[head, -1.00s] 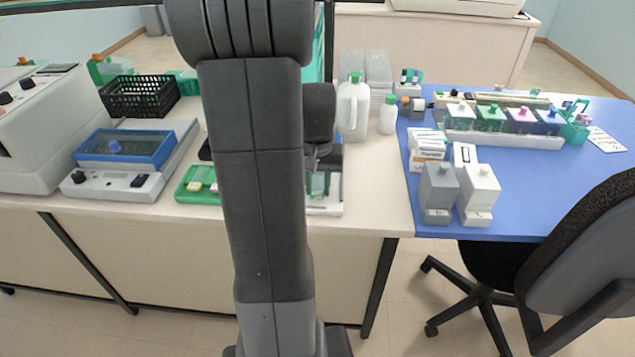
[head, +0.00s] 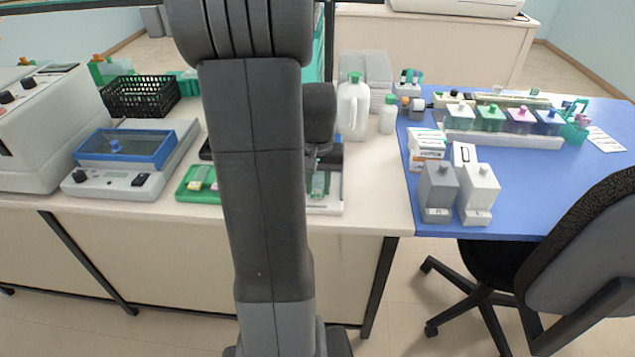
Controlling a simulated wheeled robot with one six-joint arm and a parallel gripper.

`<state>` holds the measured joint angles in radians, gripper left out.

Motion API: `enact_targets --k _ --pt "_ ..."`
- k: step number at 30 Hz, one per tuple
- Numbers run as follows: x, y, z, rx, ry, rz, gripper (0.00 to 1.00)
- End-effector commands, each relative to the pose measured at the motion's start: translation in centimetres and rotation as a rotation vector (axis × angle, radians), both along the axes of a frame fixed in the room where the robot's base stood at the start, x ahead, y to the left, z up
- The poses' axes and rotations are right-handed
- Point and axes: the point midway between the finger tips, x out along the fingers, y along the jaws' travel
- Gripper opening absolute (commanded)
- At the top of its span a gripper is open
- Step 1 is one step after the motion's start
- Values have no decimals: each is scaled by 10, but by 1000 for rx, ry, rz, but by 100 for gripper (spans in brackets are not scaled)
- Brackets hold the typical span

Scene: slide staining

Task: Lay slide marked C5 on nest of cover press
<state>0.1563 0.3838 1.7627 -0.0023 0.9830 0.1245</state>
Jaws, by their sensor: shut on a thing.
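My gripper (head: 318,155) points down just right of my own arm link, which hides much of it. It is shut on a small pale-green slide (head: 318,184), at or just above the white cover press (head: 325,209). The mark on the slide is too small to read. My arm hides the left part of the press. I cannot tell whether the slide touches the nest.
A green tray (head: 184,190) with small pieces lies left of my arm. A blue-framed device (head: 150,180) stands further left. A white jug (head: 352,108) and a small bottle (head: 388,115) stand behind the press. Grey and white dispensers (head: 439,190) stand on the blue mat at right.

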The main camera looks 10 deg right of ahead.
Motion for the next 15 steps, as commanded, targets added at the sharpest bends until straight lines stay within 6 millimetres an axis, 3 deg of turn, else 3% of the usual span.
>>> enact_targets --k 1,3,4,6,12,15 --pt "-6 2 -11 9 23 -1 6" --pt "-6 2 -11 9 23 -1 6" --pt "-6 2 -11 9 23 -1 33" --pt "-6 2 -11 9 23 -1 46" --pt "-6 2 -7 9 21 -2 47" --pt "-5 2 6 8 17 -2 54"
